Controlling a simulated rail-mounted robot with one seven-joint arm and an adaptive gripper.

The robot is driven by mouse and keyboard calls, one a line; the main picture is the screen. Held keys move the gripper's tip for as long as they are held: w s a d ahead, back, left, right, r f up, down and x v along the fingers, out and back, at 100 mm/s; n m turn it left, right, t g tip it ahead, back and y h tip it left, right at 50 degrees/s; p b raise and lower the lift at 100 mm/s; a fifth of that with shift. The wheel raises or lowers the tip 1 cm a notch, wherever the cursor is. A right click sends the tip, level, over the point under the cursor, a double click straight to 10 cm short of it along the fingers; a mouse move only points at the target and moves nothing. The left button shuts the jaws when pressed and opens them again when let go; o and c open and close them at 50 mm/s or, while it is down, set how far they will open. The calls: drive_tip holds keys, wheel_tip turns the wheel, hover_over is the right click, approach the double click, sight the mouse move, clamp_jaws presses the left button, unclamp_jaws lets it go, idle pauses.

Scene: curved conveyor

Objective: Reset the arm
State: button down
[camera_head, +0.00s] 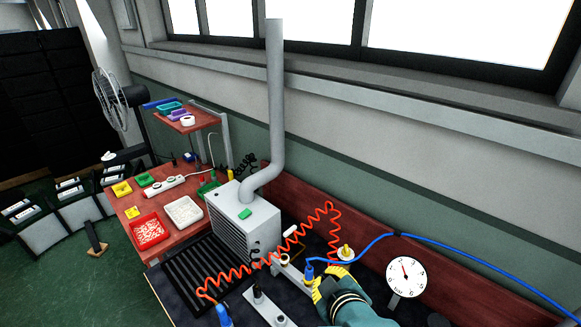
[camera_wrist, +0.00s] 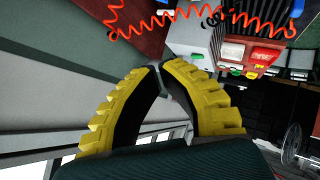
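My gripper (camera_head: 328,282) has yellow ribbed fingers and a teal body. In the head view it is at the lower middle right, over the dark bench, near a blue fitting on the blue hose. In the wrist view the two yellow fingers (camera_wrist: 157,68) curve inward and their tips meet. I see nothing held between them. My arm (camera_head: 362,312) enters from the bottom edge, and most of it is out of view.
A grey box with a pipe (camera_head: 262,220) stands left of my gripper. An orange coiled hose (camera_head: 245,268) and a blue hose (camera_head: 450,246) cross nearby. A round gauge (camera_head: 406,275) stands at right. A red table (camera_head: 150,205) with trays stands at left.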

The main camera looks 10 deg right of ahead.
drive_tip(key=s+a+r+m+t, duration=0.1)
drive_tip(key=a+r+t, duration=0.15)
drive_tip(key=r, duration=0.45)
drive_tip(key=s+a+r+t, duration=0.2)
drive_tip(key=a+r, duration=0.2)
drive_tip(key=r, duration=0.2)
drive_tip(key=s+d+r+m+t, duration=0.1)
drive_tip(key=s+r+m+t, duration=0.3)
drive_tip(key=r, duration=0.4)
drive_tip(key=s+d+r+m+t, duration=0.1)
drive_tip(key=s+r+m+t, duration=0.2)
drive_tip(key=s+r, duration=0.5)
wheel_tip(320, 180, up, 21)
drive_tip(key=w+h+p, duration=0.1)
drive_tip(key=w+p, duration=0.1)
drive_tip(key=p, duration=1.9)
wheel_tip(320, 180, down, 36)
drive_tip(key=b, duration=3.6)
drive_tip(key=shift+a, duration=0.2)
